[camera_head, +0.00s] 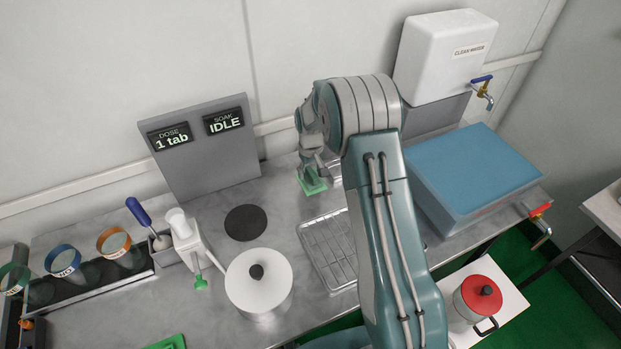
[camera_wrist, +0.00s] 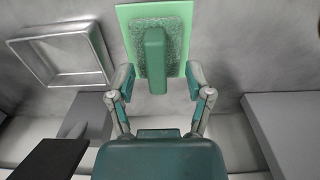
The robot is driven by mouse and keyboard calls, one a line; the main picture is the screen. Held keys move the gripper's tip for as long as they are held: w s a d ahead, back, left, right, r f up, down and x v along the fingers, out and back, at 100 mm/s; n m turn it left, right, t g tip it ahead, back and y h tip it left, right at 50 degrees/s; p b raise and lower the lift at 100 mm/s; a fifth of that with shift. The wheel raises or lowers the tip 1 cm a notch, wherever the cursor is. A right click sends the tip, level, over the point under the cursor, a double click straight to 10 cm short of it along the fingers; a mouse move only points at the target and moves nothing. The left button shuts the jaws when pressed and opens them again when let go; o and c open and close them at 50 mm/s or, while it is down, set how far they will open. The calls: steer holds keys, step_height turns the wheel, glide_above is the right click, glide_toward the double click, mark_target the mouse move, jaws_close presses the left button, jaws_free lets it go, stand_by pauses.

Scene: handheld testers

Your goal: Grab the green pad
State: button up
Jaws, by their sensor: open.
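The green pad (camera_wrist: 178,28) lies on the metal counter in the wrist view, with a grey-green scrubby face and a darker green upright handle (camera_wrist: 154,58). My gripper (camera_wrist: 160,76) is open, with one finger on each side of the handle's near end. I cannot tell whether the fingers touch the pad. In the head view the green pad (camera_head: 315,188) shows at the counter's back, right below my gripper (camera_head: 311,172), which points down. My arm hides part of the area to its right.
A shallow metal tray (camera_wrist: 62,58) is left of the pad in the wrist view. In the head view, a wire rack (camera_head: 325,252), black disc (camera_head: 245,222) and white lidded pot (camera_head: 258,285) stand in front. A grey display panel (camera_head: 205,160) is left; a blue-topped basin (camera_head: 475,165) is right.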

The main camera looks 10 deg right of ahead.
steer(key=shift+d+f, duration=0.15)
steer(key=shift+f, duration=0.45)
jaws_close()
steer(key=shift+r, duration=0.1)
steer(key=shift+r, duration=0.2)
steer(key=r, duration=0.3)
steer(key=shift+s+r, duration=0.2)
steer(key=shift+s, duration=0.05)
steer(key=s+d+r, duration=0.1)
steer(key=s+r, duration=0.8)
steer(key=s, duration=0.4)
steer(key=shift+s+d, duration=0.2)
steer(key=shift+d, duration=0.2)
